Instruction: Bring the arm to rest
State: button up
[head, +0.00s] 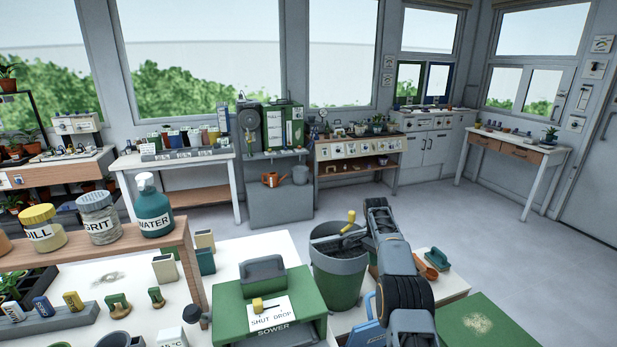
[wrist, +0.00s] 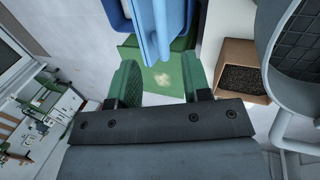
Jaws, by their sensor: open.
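My arm (head: 393,262) reaches up over the front bench in the head view, bent at a large dark joint. My gripper (wrist: 160,76) shows in the wrist view with its two green fingers spread apart. Nothing is held between them. A blue thing (wrist: 150,32) lies beyond the fingers, and a green mat (wrist: 182,88) with a pale patch shows past the gap. In the head view I cannot make out the fingers.
The green sower box (head: 290,300) and a shelf (head: 188,262) with labelled jars are further left. The green mat (head: 500,318) is at right. Open floor (head: 480,235) lies behind the bench.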

jog(key=s+a+r+n+t+p, duration=0.1)
jog(key=s+a+r+n+t, duration=0.2)
jog(key=s+r, duration=0.45)
jog(key=s+a+r+n+t+p, duration=0.1)
jog(key=s+a+r+n+p, duration=0.25)
jog(key=r, duration=0.75)
jog(key=s+a+n+t, duration=0.1)
jog(key=s+n, duration=0.1)
jog(key=s, duration=0.5)
jog(key=s+a+f+n+t, duration=0.1)
jog(key=s+n, duration=0.2)
jog(key=s, duration=0.5)
jog(key=s+a+f+n+t+y, duration=0.1)
jog(key=s+a+n, duration=0.1)
jog(key=s, duration=0.6)
jog(key=shift+s+f+n+p, duration=0.15)
jog(key=shift+n+p, duration=0.15)
jog(key=shift+n, duration=0.15)
